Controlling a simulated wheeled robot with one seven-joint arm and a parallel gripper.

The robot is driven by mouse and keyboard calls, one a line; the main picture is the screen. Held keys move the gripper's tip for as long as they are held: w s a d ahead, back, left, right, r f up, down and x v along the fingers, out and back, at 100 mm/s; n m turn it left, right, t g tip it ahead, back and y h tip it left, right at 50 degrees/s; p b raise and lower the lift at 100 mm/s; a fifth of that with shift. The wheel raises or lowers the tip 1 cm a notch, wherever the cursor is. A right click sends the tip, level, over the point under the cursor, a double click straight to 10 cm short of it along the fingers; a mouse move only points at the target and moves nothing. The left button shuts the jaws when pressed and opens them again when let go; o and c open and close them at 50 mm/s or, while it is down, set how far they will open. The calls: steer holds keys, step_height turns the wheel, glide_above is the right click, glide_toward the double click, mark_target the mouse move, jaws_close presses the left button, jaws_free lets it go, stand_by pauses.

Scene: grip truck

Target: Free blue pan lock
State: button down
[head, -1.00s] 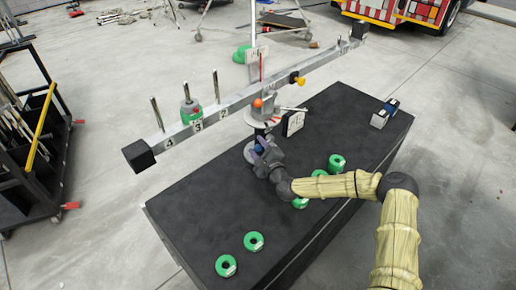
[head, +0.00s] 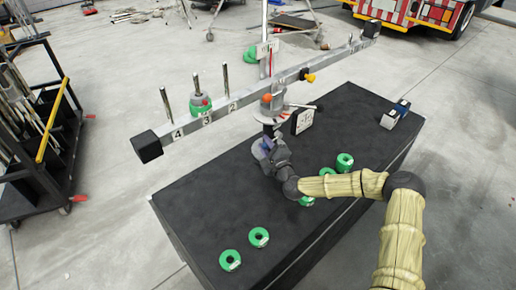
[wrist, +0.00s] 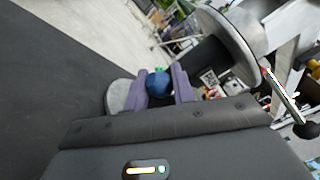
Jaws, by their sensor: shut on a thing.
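The blue pan lock is a round blue knob (wrist: 158,85) low on the post under the balance beam (head: 240,96). In the wrist view it sits between the two purple fingers of my gripper (wrist: 161,76). My gripper (head: 267,148) is shut on it, beside the post's round grey base (head: 258,146). In the head view the hand and fingers mostly hide the knob. A small green part shows just past the knob in the wrist view. I cannot tell whether the knob has turned.
The black case top (head: 215,200) carries several green rings, two at the front (head: 258,237) and others close to my forearm. A white sign (head: 303,120) stands right of the post. The numbered beam with pegs extends above. A small blue-and-grey block (head: 397,112) lies far right.

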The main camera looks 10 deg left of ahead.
steer(key=shift+f+b, duration=0.4)
steer(key=shift+f, duration=0.1)
steer(key=shift+d+f+n+y+b, duration=0.1)
steer(key=shift+f+n+y+b, duration=0.25)
steer(key=shift+n+b, duration=0.45)
steer(key=shift+d, duration=0.1)
steer(key=c, duration=1.2)
jaws_free()
steer(key=shift+w+r, duration=0.1)
steer(key=shift+r, duration=0.1)
steer(key=shift+s+d, duration=0.15)
steer(key=shift+s, duration=0.15)
steer(key=v, duration=1.6)
steer(key=shift+s+d, duration=0.1)
steer(key=shift+s, duration=0.3)
